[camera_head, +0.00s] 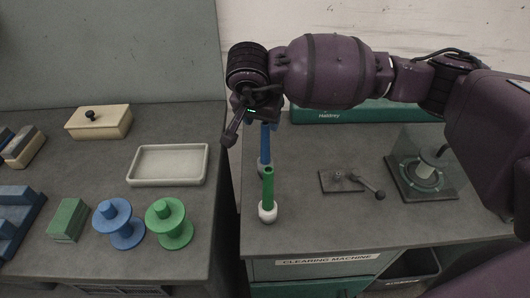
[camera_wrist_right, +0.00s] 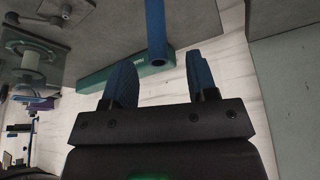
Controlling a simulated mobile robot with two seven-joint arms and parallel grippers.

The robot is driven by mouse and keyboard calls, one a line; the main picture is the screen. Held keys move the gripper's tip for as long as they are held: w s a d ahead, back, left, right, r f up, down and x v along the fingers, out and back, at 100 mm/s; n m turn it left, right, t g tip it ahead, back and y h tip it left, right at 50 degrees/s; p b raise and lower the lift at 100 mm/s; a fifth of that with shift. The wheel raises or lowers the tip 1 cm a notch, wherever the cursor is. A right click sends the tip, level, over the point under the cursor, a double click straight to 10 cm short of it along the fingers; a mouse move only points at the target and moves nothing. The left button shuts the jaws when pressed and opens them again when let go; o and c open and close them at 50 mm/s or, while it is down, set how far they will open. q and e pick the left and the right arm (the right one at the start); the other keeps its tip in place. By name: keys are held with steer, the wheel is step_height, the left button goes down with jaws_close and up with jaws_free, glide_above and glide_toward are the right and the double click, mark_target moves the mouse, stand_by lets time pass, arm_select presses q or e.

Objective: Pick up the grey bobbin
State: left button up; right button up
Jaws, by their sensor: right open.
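A pale grey bobbin-like cylinder (camera_head: 426,176) stands inside a clear-walled unit on the right worktop. It also shows at the upper left of the right wrist view (camera_wrist_right: 30,61). Its details are small and partly behind the clear wall. My right gripper (camera_head: 250,124) is high near the back left of that worktop, well left of the cylinder. In the wrist view its two blue-padded fingers (camera_wrist_right: 158,78) are apart with nothing between them. The top of a blue post (camera_wrist_right: 155,35) shows just beyond them. My left gripper is not in view.
A green post (camera_head: 268,188) with a white base stands in front of the blue post. A lever plate (camera_head: 340,181) lies right of them. The left table holds a blue bobbin (camera_head: 118,225), a green bobbin (camera_head: 169,225), an empty tray (camera_head: 167,180) and a lidded box (camera_head: 99,122).

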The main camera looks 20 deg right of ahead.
mark_target(266, 128)
steer(key=shift+x, duration=2.65)
steer(key=shift+d+r, duration=0.1)
steer(key=shift+d, duration=0.05)
steer(key=shift+c, duration=0.3)
steer(key=c, duration=0.9)
steer(key=shift+o, duration=0.2)
steer(key=shift+r, duration=0.1)
